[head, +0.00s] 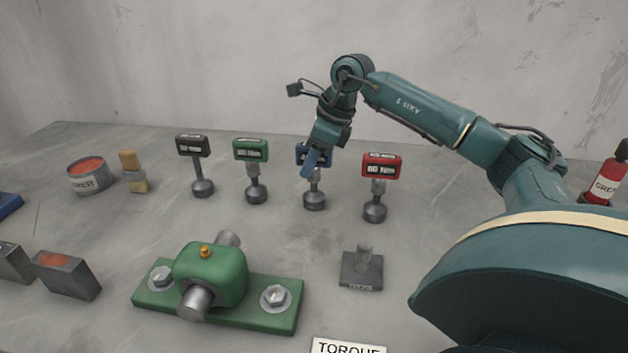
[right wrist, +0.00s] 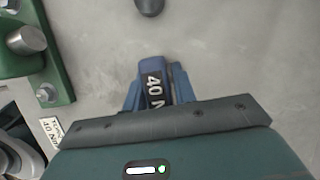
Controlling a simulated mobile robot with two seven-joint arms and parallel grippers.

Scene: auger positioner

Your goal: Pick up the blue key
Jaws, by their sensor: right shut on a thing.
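The blue key (head: 314,198) stands upright on the table in the head view, third from the left in a row of keys. In the right wrist view the fingers (right wrist: 154,95) sit on both sides of the head. My left gripper is in neither view.
Beside it stand a black key (head: 203,187), a green key (head: 256,193) and a red key (head: 375,207). In front are a green block on a bolted plate (head: 280,321) and a small grey stand (head: 361,272). A grease can (head: 88,183) and a brush (head: 138,184) stand at left.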

